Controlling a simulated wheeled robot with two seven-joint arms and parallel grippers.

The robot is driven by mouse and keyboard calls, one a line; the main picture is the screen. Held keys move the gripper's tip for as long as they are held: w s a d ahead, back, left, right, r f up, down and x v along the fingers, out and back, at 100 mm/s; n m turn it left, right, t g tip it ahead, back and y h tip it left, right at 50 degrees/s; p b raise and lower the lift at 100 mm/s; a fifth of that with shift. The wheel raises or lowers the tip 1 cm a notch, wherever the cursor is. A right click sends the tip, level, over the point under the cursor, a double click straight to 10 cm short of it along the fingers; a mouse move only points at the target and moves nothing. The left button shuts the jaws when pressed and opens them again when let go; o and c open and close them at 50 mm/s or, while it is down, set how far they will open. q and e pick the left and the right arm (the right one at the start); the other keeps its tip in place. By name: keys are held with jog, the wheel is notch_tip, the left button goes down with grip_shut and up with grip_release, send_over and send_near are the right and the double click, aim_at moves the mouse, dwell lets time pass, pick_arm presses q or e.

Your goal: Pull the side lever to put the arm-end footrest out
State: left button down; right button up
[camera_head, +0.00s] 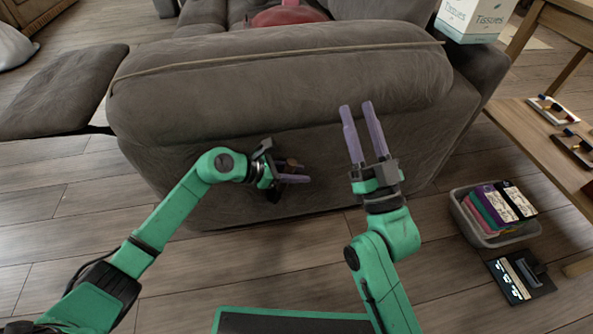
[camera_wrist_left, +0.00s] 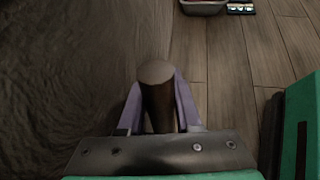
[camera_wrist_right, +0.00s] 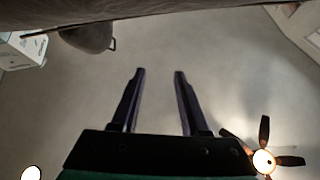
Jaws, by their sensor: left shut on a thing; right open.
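The grey recliner's padded arm (camera_head: 270,80) lies across the head view, its side panel below it. A padded footrest panel (camera_head: 60,95) sticks out flat at the arm's left end. The brown side lever (camera_head: 291,163) is on the side panel, partly hidden by my left gripper (camera_head: 300,178). My left gripper is shut on the lever; in the left wrist view the lever's round end (camera_wrist_left: 156,72) stands between the two purple fingers. My right gripper (camera_head: 357,104) is open and empty, in front of the arm, fingers upward; the right wrist view shows nothing between its fingers (camera_wrist_right: 159,71).
A grey bin (camera_head: 480,239) of folders and a dark boxed item (camera_head: 521,275) stand on the wood floor at right. A wooden table (camera_head: 540,140) is beyond them. A tissue box (camera_head: 474,18) is at the back right. Floor at lower left is clear.

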pick_arm(q)
jog(key=shift+d, duration=0.1)
jog(key=c, duration=0.9)
grip_release()
jog(key=shift+o, duration=0.2)
